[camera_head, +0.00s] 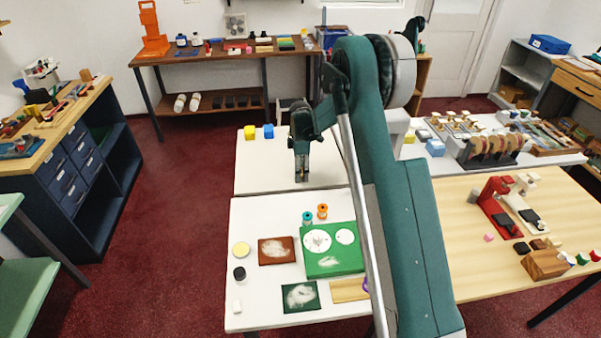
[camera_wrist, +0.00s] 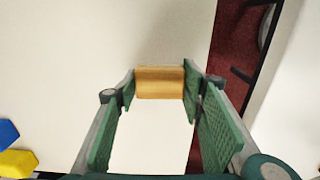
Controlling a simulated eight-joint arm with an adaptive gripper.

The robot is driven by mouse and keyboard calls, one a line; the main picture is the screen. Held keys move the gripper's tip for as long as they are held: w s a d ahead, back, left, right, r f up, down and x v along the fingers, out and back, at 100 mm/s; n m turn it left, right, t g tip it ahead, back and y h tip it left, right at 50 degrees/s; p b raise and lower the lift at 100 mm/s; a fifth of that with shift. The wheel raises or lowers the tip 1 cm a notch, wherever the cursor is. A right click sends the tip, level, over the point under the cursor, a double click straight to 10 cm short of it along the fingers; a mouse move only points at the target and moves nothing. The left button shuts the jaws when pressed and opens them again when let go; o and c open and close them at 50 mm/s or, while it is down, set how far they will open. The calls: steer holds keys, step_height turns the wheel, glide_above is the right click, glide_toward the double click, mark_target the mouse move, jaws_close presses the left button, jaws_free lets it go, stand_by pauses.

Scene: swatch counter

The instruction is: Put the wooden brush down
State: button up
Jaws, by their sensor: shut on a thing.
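My gripper (camera_head: 301,177) points down over the white counter (camera_head: 255,178), at the back of its near part. In the wrist view its green-padded fingers (camera_wrist: 160,88) are shut on the wooden brush (camera_wrist: 160,80), which shows as a short light-brown block between the fingertips. The white surface lies beneath it. I cannot tell whether the brush touches the counter or hangs just above it. In the head view the brush is too small or hidden behind the fingers to make out.
A yellow block (camera_head: 249,133) and a blue block (camera_head: 268,131) stand left of my gripper. In front are a green board (camera_head: 335,264), a brown square (camera_head: 277,250), a dark green square (camera_head: 300,296) and small spools (camera_head: 307,218). Bare counter surrounds the gripper's left and front.

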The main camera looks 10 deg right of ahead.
steer(key=shift+f, duration=0.15)
steer(key=o, duration=0.9)
step_height(320, 180, up, 12)
steer(key=shift+r+p, duration=0.2)
steer(key=shift+p, duration=0.25)
stand_by(0.7)
